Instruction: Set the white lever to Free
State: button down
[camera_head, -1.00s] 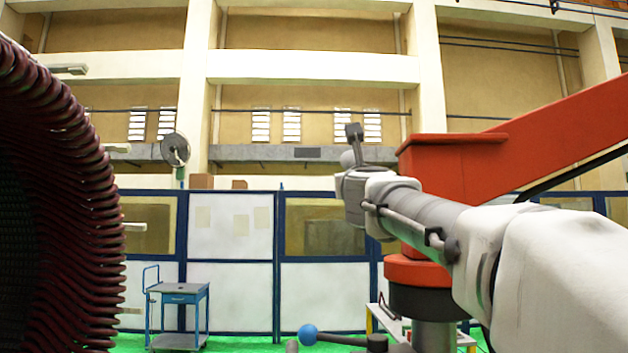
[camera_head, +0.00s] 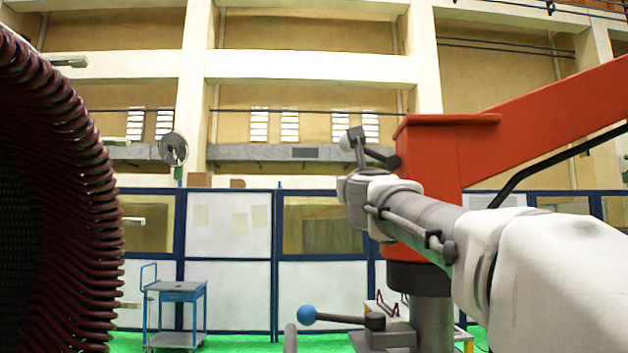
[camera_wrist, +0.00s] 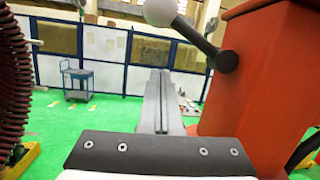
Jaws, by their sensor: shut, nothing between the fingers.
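The white lever is a dark rod with a white ball knob (camera_head: 346,142) on the side of the red machine head (camera_head: 436,180). In the wrist view the white lever (camera_wrist: 198,36) slants up and left from its dark pivot to the ball. No Free marking is legible. My gripper (camera_head: 357,136) is beside the ball in the head view, partly overlapping it. In the wrist view my gripper (camera_wrist: 160,74) is shut and empty, its fingers below the ball and left of the pivot. Contact with the lever cannot be told.
The red arm (camera_head: 560,110) extends to the upper right. A blue-ball lever (camera_head: 307,315) stands low, near the grey column (camera_head: 432,322). A wound stator (camera_head: 75,200) fills the left. A blue trolley (camera_head: 176,300) stands behind on the green floor.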

jog(key=d+b+v, duration=0.1)
jog(key=v, duration=0.8)
jog(key=shift+s+a, duration=0.35)
jog(key=shift+a, duration=0.15)
jog(key=s+a+f+n+g+y, duration=0.2)
jog(key=s+f+n, duration=0.1)
jog(key=f+n, duration=0.45)
jog(key=s+a+f+n+g+y, duration=0.2)
jog(key=f+n+y, duration=0.1)
jog(key=f+n, duration=0.5)
jog(key=s+a+f+n+g+y, duration=0.2)
jog(key=s+f+n+g, duration=0.1)
jog(key=f+n, duration=0.5)
jog(key=s+d+f+n+g+h, duration=0.2)
jog(key=s+d+f+n+g, duration=0.2)
jog(key=f, duration=0.7)
jog(key=s+d+f+n+g+h, duration=0.2)
jog(key=s+d+f+n+g, duration=0.2)
jog(key=s+f+n, duration=0.5)
jog(key=s+f, duration=0.3)
jog(key=shift+s+d+h, duration=0.2)
jog(key=shift+d+h, duration=0.05)
jog(key=shift+h, duration=0.15)
